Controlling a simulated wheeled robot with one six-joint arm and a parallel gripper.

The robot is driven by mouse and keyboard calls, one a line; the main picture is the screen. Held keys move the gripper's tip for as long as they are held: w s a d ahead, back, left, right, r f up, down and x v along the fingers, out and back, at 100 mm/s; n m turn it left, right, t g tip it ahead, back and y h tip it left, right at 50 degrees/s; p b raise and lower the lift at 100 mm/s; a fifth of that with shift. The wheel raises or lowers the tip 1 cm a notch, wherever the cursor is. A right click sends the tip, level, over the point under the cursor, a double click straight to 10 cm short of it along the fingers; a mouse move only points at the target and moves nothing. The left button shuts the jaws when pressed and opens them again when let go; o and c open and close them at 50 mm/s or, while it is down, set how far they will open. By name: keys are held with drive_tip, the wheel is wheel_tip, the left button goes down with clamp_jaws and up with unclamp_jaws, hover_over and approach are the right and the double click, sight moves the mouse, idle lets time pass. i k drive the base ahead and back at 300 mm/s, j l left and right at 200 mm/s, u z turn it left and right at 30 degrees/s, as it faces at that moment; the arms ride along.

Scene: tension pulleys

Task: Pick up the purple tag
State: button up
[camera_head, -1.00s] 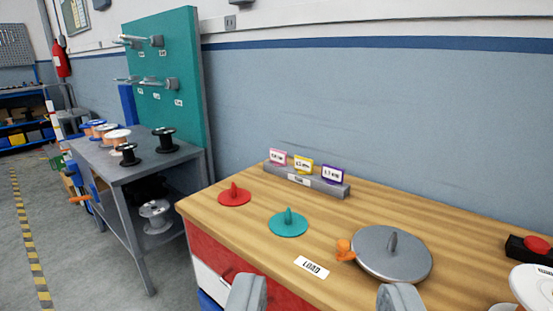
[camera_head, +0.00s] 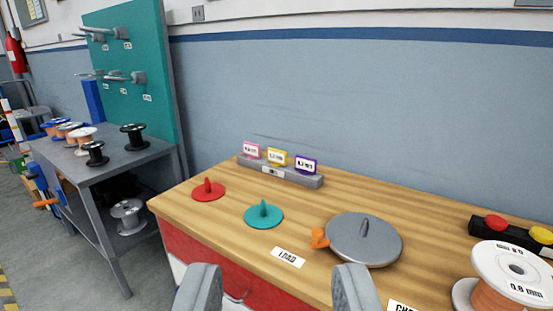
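The purple tag (camera_head: 306,165) stands upright in a grey holder (camera_head: 285,177) at the back of the wooden workbench. It is the rightmost of three tags. To its left stand a yellow tag (camera_head: 277,158) and a pink tag (camera_head: 251,150). My gripper (camera_head: 276,290) shows at the bottom of the picture, with its two fingers wide apart and nothing between them. It is in front of the bench's near edge in the picture, well apart from the tags.
On the bench are a red disc (camera_head: 208,189), a teal disc (camera_head: 263,215), a grey lidded disc (camera_head: 365,240) with an orange knob, a large spool (camera_head: 511,272) and a button box (camera_head: 512,233). A grey table (camera_head: 110,161) with spools stands left.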

sight(306, 166)
drive_tip(key=z, duration=2.1)
drive_tip(key=j, duration=0.55)
drive_tip(key=k+j+z, duration=0.15)
drive_tip(key=j, duration=0.9)
drive_tip(key=j+z, duration=0.1)
drive_tip(key=j, duration=0.45)
drive_tip(key=k+j+z, duration=0.1)
drive_tip(key=j, duration=0.4)
drive_tip(key=k, duration=0.05)
